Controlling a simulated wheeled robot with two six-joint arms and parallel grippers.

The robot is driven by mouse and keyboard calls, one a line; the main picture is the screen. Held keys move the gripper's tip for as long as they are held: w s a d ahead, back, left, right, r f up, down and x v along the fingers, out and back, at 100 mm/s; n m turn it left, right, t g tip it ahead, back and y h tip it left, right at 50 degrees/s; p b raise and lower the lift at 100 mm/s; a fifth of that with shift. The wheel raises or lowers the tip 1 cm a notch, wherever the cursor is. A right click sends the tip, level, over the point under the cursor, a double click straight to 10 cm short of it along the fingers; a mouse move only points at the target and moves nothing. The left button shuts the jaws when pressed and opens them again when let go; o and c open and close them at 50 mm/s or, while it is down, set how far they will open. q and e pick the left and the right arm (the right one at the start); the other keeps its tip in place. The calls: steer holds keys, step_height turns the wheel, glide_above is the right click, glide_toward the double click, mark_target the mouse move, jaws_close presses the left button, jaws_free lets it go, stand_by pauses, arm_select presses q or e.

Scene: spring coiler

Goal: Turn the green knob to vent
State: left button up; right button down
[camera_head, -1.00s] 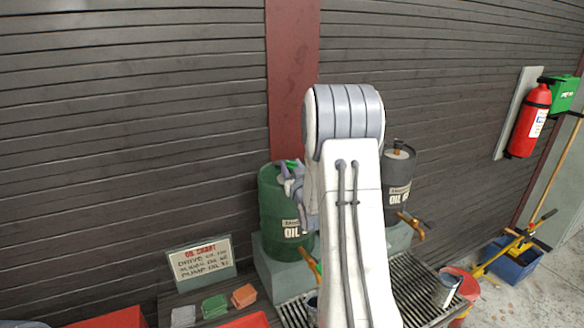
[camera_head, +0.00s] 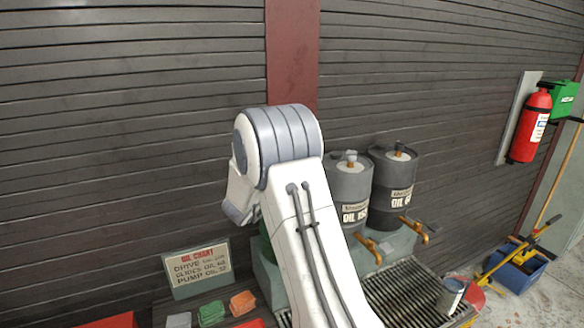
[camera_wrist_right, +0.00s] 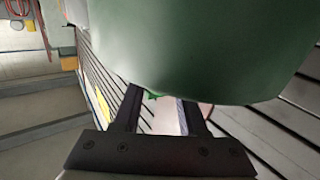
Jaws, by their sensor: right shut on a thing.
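The green drum (camera_head: 266,247) is almost wholly hidden behind my right arm in the head view. In the right wrist view its green wall (camera_wrist_right: 200,45) fills the upper part, close to the fingers. A small bit of the green knob (camera_wrist_right: 152,95) shows at the drum's edge. My right gripper (camera_wrist_right: 160,98) is shut on the knob, its two fingers reaching past that edge with their tips partly hidden. The knob's turn angle cannot be read. My left gripper is not in view.
Two dark grey drums (camera_head: 349,190) (camera_head: 394,180) with brass taps stand close on the right, above a metal grating (camera_head: 405,300). An oil chart sign (camera_head: 197,267) stands at the left. A fire extinguisher (camera_head: 530,125) hangs on the right.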

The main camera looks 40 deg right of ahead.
steer(key=m+g+p, duration=0.1)
steer(key=m+g, duration=0.1)
steer(key=g, duration=0.1)
steer(key=m+g+h+p, duration=0.1)
steer(key=m+g, duration=0.1)
steer(key=g, duration=0.2)
steer(key=shift+w+m+h, duration=0.1)
steer(key=shift+m+h, duration=0.2)
steer(key=m+g, duration=0.3)
steer(key=g, duration=0.2)
steer(key=shift+p, duration=0.35)
steer(key=shift+m+g+y, duration=0.7)
steer(key=shift+m+g, duration=0.2)
steer(key=shift+g, duration=0.3)
steer(key=shift+r+g, duration=0.1)
steer(key=shift+g, duration=0.3)
steer(key=shift+c, duration=2.4)
jaws_free()
steer(key=shift+d, duration=0.1)
